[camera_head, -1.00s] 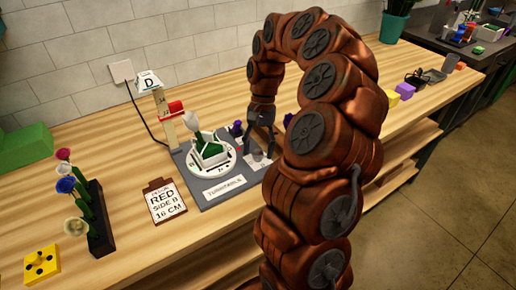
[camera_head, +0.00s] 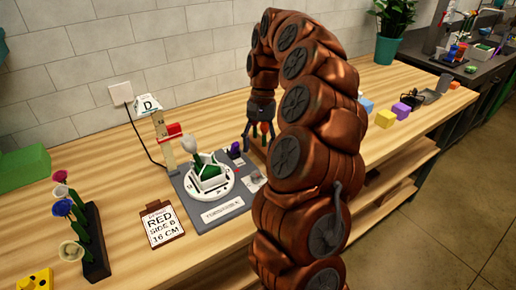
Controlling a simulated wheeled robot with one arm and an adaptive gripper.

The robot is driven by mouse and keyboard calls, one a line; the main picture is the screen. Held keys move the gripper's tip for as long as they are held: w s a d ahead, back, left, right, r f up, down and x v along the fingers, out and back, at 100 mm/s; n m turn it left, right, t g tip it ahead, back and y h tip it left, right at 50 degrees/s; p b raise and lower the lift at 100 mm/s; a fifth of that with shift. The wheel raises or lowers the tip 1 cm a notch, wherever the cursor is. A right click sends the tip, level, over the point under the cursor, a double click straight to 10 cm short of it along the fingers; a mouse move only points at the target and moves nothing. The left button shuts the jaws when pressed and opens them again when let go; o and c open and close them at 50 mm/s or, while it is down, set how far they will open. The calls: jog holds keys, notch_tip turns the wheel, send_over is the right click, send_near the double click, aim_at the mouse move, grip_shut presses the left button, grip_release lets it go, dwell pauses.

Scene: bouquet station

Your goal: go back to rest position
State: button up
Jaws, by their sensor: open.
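My gripper (camera_head: 259,137) hangs from my arm, pointing down over the bench, just right of the turntable's grey base. Its jaws are open; my arm covers part of the area behind and right of it. A small red thing shows between or behind the fingers, and I cannot tell which. The white turntable (camera_head: 213,191) carries a white and green holder (camera_head: 209,174) with a pale flower (camera_head: 190,145) upright in it.
A rack (camera_head: 97,250) with several flowers stands at the left. A sign reading RED SIDE B 16 CM (camera_head: 161,226) lies in front. A marked post (camera_head: 165,145) stands behind the turntable. Yellow (camera_head: 386,119) and purple (camera_head: 401,110) blocks sit to the right.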

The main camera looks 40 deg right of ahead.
jog(key=shift+a, duration=0.1)
dwell(0.3)
jog(key=s+a+r+n+h, duration=0.1)
jog(key=s+a+r+n, duration=0.2)
jog(key=a, duration=0.4)
jog(key=s+a+r+n+h, duration=0.1)
jog(key=s+a+n, duration=0.35)
jog(key=a, duration=0.35)
jog(key=s+a+f+n, duration=0.1)
jog(key=s+a+f, duration=0.1)
jog(key=s, duration=0.7)
jog(key=s+a+f+n+t+h, duration=0.1)
jog(key=s+a+f, duration=0.2)
jog(key=s+f, duration=0.2)
jog(key=s, duration=0.3)
jog(key=shift+s+h, duration=0.3)
jog(key=shift+s, duration=0.05)
jog(key=shift+n, duration=0.25)
